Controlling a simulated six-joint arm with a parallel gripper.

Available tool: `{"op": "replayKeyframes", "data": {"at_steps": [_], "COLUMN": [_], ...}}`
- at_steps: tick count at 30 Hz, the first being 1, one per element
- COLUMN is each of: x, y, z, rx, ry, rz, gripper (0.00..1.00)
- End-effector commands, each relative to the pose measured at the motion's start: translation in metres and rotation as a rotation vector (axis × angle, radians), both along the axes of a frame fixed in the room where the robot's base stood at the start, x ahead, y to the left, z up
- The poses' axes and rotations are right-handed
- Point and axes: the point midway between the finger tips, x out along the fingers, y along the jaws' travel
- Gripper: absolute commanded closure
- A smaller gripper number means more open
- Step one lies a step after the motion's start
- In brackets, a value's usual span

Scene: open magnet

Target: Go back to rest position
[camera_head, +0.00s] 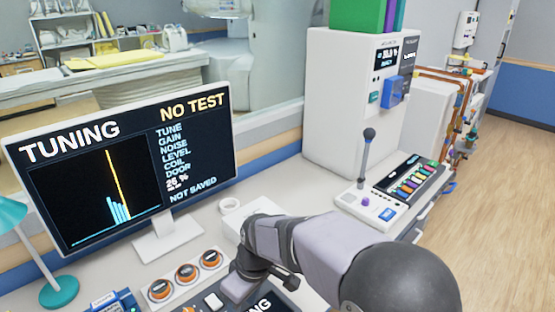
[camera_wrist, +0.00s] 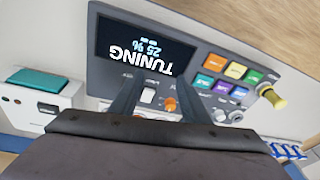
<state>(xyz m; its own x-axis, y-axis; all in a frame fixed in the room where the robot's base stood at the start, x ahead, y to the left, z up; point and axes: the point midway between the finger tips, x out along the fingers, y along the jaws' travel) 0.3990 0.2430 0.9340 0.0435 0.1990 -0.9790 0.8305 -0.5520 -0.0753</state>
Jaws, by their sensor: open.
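My gripper (camera_wrist: 157,77) is open and empty in the wrist view, its two dark fingers apart over the grey control panel (camera_wrist: 97,78). The panel's small screen (camera_wrist: 150,45) reads TUNING and 25 %, upside down. A white switch (camera_wrist: 149,95) and an orange button (camera_wrist: 170,103) show between or near the fingers; contact cannot be told. In the head view my arm reaches from the lower right down to the panel at the bottom edge, and my fingertips cannot be made out.
A monitor (camera_head: 130,160) reading TUNING, NO TEST and NOT SAVED stands at left. Orange-ringed knobs (camera_head: 187,273) lie before it, a teal lamp (camera_head: 58,291) at far left. A white cabinet (camera_head: 340,100) and a lever (camera_head: 367,150) stand beyond my arm. Floor is clear at right.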

Motion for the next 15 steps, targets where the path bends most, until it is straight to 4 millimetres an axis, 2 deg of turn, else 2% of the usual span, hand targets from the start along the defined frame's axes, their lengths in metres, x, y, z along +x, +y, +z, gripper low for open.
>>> {"op": "replayKeyframes", "data": {"at_steps": [1,3,6,10,12,15], "x": [-0.002,-0.012,-0.034,-0.07,-0.087,-0.106], "y": [-0.039,-0.085,-0.143,-0.198,-0.217,-0.234], "z": [0.008,0.009,0.01,0.008,0.007,0.004], "rx": [-0.02,-0.048,-0.086,-0.124,-0.139,-0.153], "ry": [0.013,0.035,0.065,0.098,0.114,0.127], "rz": [-0.119,-0.273,-0.484,-0.718,-0.813,-0.907], "gripper": [0.58,0.58,0.58,0.58,0.58,0.58]}}
